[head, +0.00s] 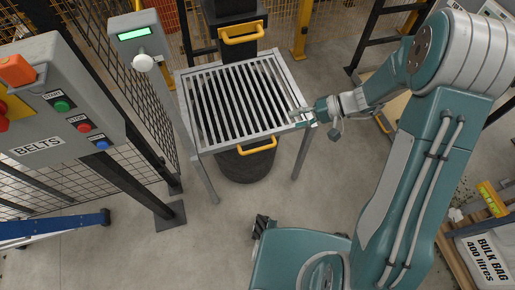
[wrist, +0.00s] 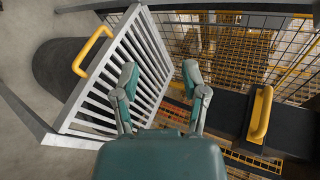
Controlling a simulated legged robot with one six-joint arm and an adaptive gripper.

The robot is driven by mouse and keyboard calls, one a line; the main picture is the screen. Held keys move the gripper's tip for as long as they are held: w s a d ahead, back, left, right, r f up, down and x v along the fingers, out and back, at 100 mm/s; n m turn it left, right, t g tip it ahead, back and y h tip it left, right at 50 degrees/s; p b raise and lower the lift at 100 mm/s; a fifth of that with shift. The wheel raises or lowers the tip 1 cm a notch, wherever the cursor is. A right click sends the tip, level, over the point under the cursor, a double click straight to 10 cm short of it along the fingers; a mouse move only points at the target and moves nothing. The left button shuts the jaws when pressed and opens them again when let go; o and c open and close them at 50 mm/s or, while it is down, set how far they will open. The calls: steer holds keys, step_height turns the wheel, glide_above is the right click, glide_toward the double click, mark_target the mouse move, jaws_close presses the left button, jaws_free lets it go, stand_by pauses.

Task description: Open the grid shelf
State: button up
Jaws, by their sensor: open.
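The grid shelf (head: 238,98) is a grey metal frame of parallel bars on legs, lying flat in the head view. A yellow handle (head: 258,146) is at its front edge. In the wrist view the grid (wrist: 125,62) lies to the left, with its yellow handle (wrist: 91,50) at upper left. My gripper (head: 304,118) is at the grid's right side in the head view, away from the handle. In the wrist view its two fingers (wrist: 160,76) are spread with nothing held between them. I cannot tell whether a finger touches the frame.
A black unit with another yellow handle (head: 241,33) stands behind the grid. A dark round bin (head: 245,166) is below it. A grey post with a green display (head: 135,34) and a BELTS button panel (head: 55,100) stand left. Mesh fencing surrounds the back. Floor in front is partly clear.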

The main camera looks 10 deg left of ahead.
step_height(320, 180, down, 12)
steer(key=w+a+m+t+y, duration=0.2)
steer(key=y, duration=0.1)
steer(key=m+t+y, duration=0.1)
steer(key=m+t, duration=0.3)
steer(key=t, duration=0.1)
glide_toward(257, 149)
steer(key=x, duration=0.7)
steer(key=f+x, duration=0.1)
steer(key=x, duration=0.2)
steer(key=shift+w, duration=0.15)
jaws_close()
